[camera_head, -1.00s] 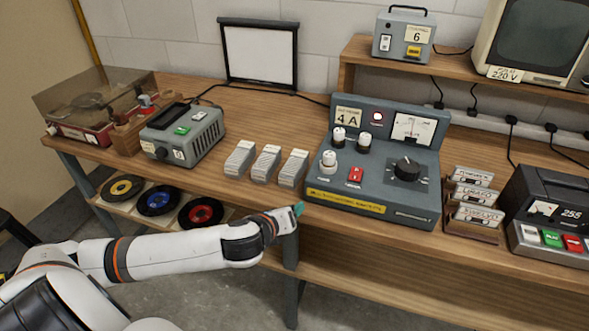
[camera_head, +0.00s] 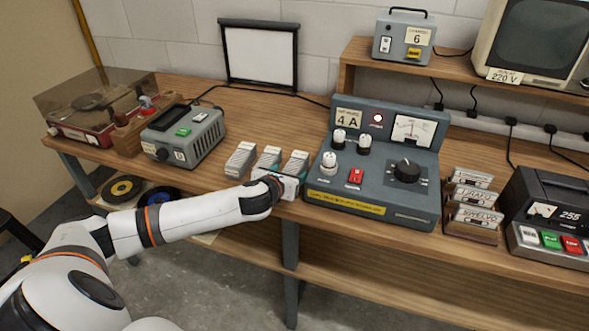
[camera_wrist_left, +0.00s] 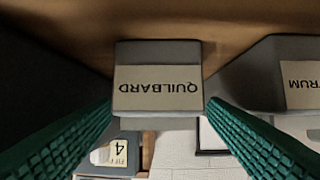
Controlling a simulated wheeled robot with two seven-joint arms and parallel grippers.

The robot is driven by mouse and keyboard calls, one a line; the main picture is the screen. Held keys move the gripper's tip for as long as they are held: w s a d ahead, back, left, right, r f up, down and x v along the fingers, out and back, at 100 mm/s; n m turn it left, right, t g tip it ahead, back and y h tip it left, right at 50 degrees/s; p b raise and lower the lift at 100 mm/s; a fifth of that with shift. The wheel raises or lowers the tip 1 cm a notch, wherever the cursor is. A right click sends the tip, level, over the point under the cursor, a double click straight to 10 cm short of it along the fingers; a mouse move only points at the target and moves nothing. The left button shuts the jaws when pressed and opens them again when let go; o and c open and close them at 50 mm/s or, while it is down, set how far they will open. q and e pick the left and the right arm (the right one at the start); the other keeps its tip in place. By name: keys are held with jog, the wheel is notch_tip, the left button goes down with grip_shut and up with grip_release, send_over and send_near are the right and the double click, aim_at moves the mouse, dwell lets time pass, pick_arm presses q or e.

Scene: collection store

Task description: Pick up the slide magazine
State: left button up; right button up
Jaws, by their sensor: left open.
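Three grey slide magazines with pale labelled tops stand in a row on the wooden bench; the left one (camera_head: 240,158) is uncovered, and the middle one (camera_head: 267,161) and right one (camera_head: 295,163) are partly hidden by my left gripper (camera_head: 286,154). The gripper is open, its teal fingers appearing to stand either side of the right magazine. In the left wrist view, which is upside down, a magazine labelled QUILBARD (camera_wrist_left: 158,85) sits between the open fingers, apparently unclamped. Another magazine, its label ending in TRUM (camera_wrist_left: 262,80), is beside it. My right gripper is not in view.
A grey control unit (camera_head: 400,195) marked 4 A stands close to the right of the magazines. A grey projector-like box (camera_head: 182,138) stands to the left. A cassette rack (camera_head: 473,205) is farther right. The bench behind the magazines is mostly clear.

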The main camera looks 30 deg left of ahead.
aim_at(293, 170)
pick_arm(q)
jog(key=x, duration=0.3)
jog(key=shift+w+f, duration=0.1)
jog(key=shift+w, duration=0.2)
jog(key=c, duration=1.2)
jog(key=shift+o, duration=0.2)
